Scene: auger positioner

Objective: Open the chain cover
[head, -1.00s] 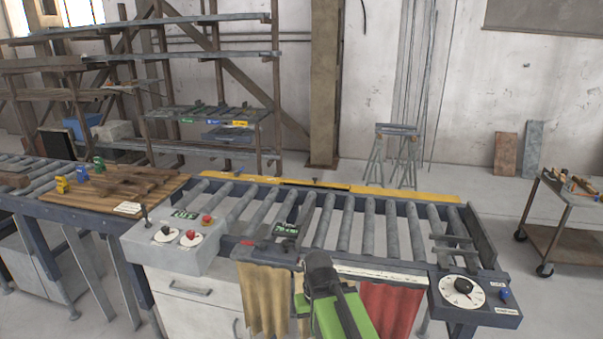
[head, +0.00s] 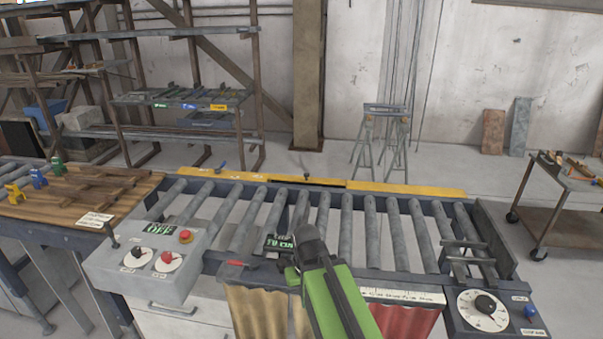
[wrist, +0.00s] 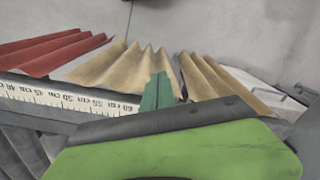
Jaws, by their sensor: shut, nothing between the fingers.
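A long yellow strip (head: 405,188), which looks like the chain cover, runs along the far edge of the roller conveyor (head: 345,232). The strip appears to lie flat; I cannot tell if any section is raised. My green and dark arm reaches over the conveyor's near edge, well short of the strip. My gripper (wrist: 158,88) is shut and empty in the wrist view, with tan and red curtains beyond it. The strip is outside the wrist view.
A control box (head: 150,262) with a display and red button stands at the conveyor's left end. A dial panel (head: 490,312) sits at its right. A ruler strip (head: 400,296) lines the near edge. A sawhorse (head: 383,140) and a cart (head: 565,185) stand behind.

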